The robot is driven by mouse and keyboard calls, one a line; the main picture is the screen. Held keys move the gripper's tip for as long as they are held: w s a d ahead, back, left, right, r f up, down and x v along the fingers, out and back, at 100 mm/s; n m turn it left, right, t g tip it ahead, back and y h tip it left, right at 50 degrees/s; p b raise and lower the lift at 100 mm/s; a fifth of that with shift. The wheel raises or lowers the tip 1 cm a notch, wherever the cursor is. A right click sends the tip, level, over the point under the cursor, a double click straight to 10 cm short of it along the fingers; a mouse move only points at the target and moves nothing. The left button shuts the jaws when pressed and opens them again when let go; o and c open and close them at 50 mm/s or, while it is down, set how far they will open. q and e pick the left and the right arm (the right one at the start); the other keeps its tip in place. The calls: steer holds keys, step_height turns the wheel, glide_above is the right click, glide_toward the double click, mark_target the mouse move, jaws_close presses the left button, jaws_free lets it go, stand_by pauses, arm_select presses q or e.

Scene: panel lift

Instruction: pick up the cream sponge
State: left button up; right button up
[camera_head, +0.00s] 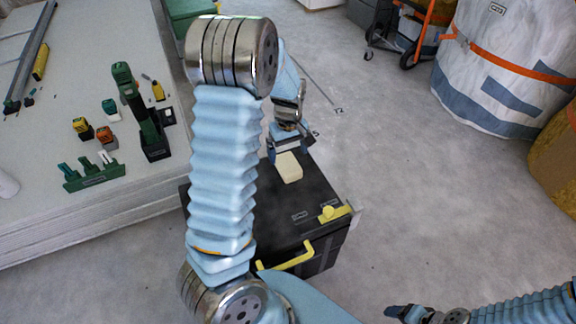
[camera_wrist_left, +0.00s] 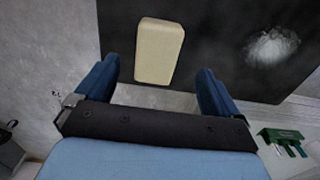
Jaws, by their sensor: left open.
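The cream sponge (camera_head: 288,167) is a small pale block lying on the black lid of a toolbox (camera_head: 290,215) with yellow latches. In the left wrist view the sponge (camera_wrist_left: 159,51) lies ahead of my left gripper (camera_wrist_left: 160,85), roughly between the lines of its two blue fingers. The fingers are apart with nothing between them. In the head view my left gripper (camera_head: 290,148) is just behind the sponge. I cannot tell whether it touches the sponge. My right gripper (camera_head: 405,312) is low at the bottom edge, far from the sponge, and its jaws are unclear.
A stack of pale panels (camera_head: 60,215) on the left carries a green drill (camera_head: 140,110), a green clamp rack (camera_head: 93,175) and small tools. A large white bag (camera_head: 495,70) with an orange strap stands at the back right. The floor (camera_head: 420,200) between is clear.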

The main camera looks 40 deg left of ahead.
mark_target(290, 166)
arm_select(q)
steer(key=f, duration=0.7)
steer(key=shift+d+f, duration=0.3)
steer(key=c, duration=1)
steer(key=shift+c, duration=0.2)
